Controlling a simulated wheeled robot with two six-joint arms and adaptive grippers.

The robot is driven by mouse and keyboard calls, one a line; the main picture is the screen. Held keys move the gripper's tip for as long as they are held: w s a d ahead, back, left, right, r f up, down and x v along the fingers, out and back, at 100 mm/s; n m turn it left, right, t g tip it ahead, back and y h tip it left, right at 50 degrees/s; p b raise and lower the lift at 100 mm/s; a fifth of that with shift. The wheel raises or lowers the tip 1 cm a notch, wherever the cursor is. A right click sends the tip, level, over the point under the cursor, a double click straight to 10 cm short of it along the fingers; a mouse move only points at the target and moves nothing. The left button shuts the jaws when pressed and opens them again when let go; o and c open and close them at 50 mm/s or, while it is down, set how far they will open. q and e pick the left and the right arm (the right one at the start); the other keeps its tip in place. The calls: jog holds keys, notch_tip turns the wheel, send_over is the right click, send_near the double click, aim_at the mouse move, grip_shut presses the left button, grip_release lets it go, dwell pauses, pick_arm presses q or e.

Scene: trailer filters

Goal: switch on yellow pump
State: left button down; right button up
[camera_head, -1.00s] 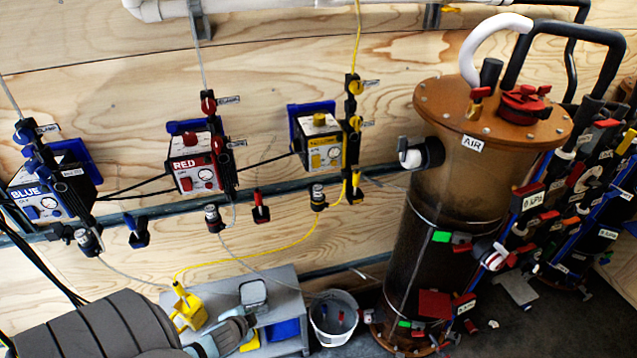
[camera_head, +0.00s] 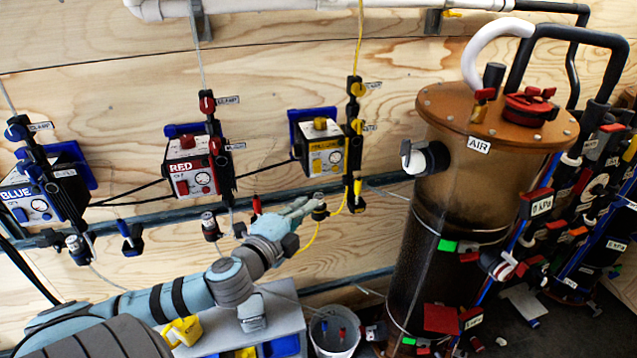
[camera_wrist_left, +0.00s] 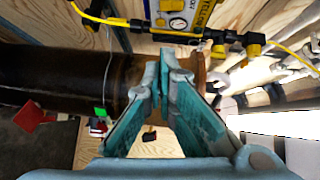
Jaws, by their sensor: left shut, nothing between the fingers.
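The yellow pump (camera_head: 325,158) is a box with a yellow front and a round dial, mounted on the plywood wall with a blue bracket behind it and a yellow knob (camera_head: 320,124) on top. In the left wrist view the pump (camera_wrist_left: 183,16) shows at the top, cut off by the frame edge. My left gripper (camera_head: 318,200) is shut and empty, just below the pump and apart from its face. Its teal fingers (camera_wrist_left: 163,72) meet at the tips in the wrist view. My right gripper is in neither view.
The red pump (camera_head: 190,170) and blue pump (camera_head: 28,203) hang to the left. The tall brown air tank (camera_head: 440,205) stands to the right. A grey bench (camera_head: 283,318) and white bucket (camera_head: 334,332) are below. Yellow tubing and black valves (camera_head: 355,130) run beside the yellow pump.

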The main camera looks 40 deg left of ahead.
pick_arm(q)
send_near(317, 167)
jog(key=w+d+f, duration=0.2)
jog(key=w+d, duration=0.2)
jog(key=w, duration=0.1)
jog(key=w+a, duration=0.1)
jog(key=w+a+b, duration=0.1)
jog(key=a, duration=0.1)
jog(key=shift+f, duration=0.1)
